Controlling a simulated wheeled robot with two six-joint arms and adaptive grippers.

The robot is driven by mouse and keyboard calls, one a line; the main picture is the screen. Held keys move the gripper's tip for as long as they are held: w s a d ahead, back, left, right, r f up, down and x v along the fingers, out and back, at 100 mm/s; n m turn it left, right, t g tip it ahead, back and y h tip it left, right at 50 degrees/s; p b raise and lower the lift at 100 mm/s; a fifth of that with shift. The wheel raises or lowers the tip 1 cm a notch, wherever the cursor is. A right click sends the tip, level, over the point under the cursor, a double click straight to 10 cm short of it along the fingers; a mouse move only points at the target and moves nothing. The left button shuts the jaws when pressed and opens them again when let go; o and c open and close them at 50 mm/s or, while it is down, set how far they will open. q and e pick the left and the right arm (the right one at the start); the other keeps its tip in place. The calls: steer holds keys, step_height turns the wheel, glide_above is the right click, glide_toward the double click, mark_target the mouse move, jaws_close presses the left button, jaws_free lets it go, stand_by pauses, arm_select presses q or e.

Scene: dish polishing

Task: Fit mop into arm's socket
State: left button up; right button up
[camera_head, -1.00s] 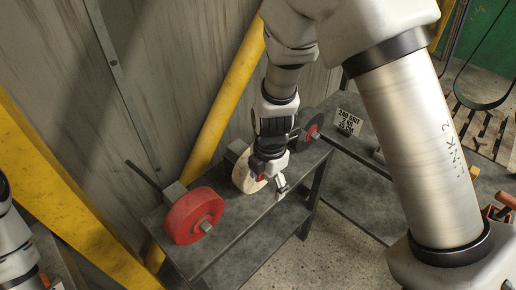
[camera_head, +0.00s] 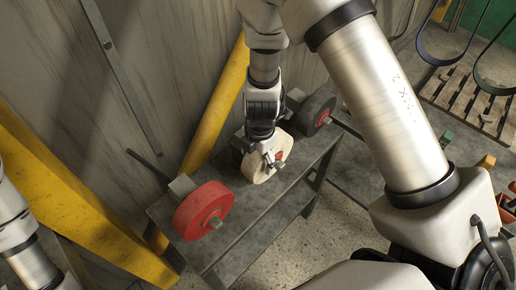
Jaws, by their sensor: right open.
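The mop, taken to be the cream-coloured wheel (camera_head: 256,173), stands on edge on the dark metal bench, between a red wheel and a dark grey wheel. My right gripper (camera_head: 273,160) comes down from above and overlaps the mop's upper part in the picture. It is open, and its small fingers and a red part show against the mop's face. I cannot tell whether it touches the mop. The socket cannot be made out clearly. My left arm shows only at the left edge, and its gripper is out of view.
The red wheel (camera_head: 198,215) stands at the left of the bench (camera_head: 256,223), and the dark grey wheel (camera_head: 313,112) at the right. A yellow post (camera_head: 218,110) and a grey wall rise behind. A wooden pallet (camera_head: 470,100) lies at the upper right.

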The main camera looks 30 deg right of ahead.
steer(key=shift+s+r, duration=0.1)
steer(key=shift+s, duration=0.1)
steer(key=shift+w, duration=0.1)
jaws_close()
steer(key=shift+s+f+b, duration=0.25)
steer(key=shift+f+b, duration=0.05)
steer(key=shift+b, duration=0.45)
steer(key=shift+s, duration=0.25)
steer(key=s+d+b, duration=0.3)
steer(key=s+b, duration=0.1)
steer(key=s, duration=0.4)
steer(key=shift+s+d, duration=0.15)
steer(key=shift+s, duration=0.05)
